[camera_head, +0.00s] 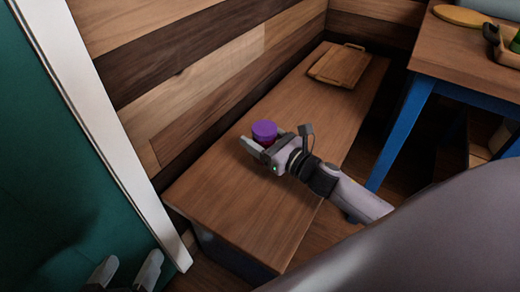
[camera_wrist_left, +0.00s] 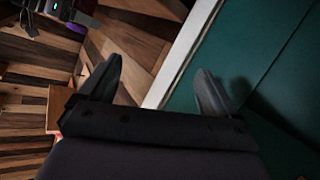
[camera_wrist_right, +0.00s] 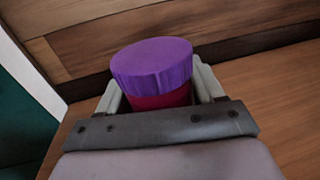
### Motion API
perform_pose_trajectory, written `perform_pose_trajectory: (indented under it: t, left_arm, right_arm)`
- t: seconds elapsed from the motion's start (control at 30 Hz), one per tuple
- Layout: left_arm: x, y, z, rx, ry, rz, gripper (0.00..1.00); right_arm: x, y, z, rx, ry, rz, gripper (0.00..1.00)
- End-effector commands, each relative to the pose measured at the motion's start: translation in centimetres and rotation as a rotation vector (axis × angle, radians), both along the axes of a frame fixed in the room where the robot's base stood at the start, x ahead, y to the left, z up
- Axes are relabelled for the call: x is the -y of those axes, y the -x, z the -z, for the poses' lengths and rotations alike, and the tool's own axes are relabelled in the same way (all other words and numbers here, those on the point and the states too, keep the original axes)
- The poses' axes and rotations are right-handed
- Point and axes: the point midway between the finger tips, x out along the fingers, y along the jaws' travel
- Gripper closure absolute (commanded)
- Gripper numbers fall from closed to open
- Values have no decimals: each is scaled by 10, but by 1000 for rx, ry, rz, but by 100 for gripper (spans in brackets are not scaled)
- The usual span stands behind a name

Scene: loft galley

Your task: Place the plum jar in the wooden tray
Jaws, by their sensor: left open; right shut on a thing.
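The plum jar (camera_head: 264,130) has a purple cloth-like lid and a dark red body. My right gripper (camera_head: 257,146) is shut on it at the bench near the wooden wall. In the right wrist view the jar (camera_wrist_right: 152,70) stands between the two fingers (camera_wrist_right: 160,95), lid upward. I cannot tell whether its base touches the bench. My left gripper (camera_head: 125,272) is open and empty at the bottom left of the head view; its spread fingers (camera_wrist_left: 160,85) also show in the left wrist view. The wooden tray (camera_head: 340,66) lies flat at the far end of the bench.
The wooden bench (camera_head: 240,215) is clear between the jar and the tray. A plank wall (camera_head: 190,60) runs along its left side. A blue-legged table (camera_head: 470,55) at the right holds a yellow oval thing (camera_head: 461,16) and a container. A white door frame (camera_head: 95,120) borders a green panel at left.

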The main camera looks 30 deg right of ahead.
Motion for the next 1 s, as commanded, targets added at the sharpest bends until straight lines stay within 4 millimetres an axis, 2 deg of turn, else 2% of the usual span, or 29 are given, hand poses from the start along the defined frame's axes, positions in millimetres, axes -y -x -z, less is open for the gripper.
perform_pose_trajectory:
  t: [0.03,0.17,0.57,0.6,0.63,0.67,1.0]
  left_arm:
    - [-2,0,5,15,-8,-1,8]
    - [-9,2,5,64,-48,-16,8]
    - [-12,2,3,86,-66,-23,8]
    - [-12,2,2,86,-66,-22,8]
    - [-12,2,2,84,-65,-22,8]
    - [-12,2,2,84,-65,-22,8]
    - [-11,3,-1,81,-62,-20,8]
  right_arm:
    - [0,0,13,-1,-3,1,77]
    - [0,0,31,0,-2,1,77]
    - [0,0,35,2,0,0,77]
    - [0,0,34,-1,1,0,20]
    - [0,0,34,-1,0,0,10]
    - [0,0,34,-1,0,0,7]
    - [0,0,31,-1,-1,0,7]
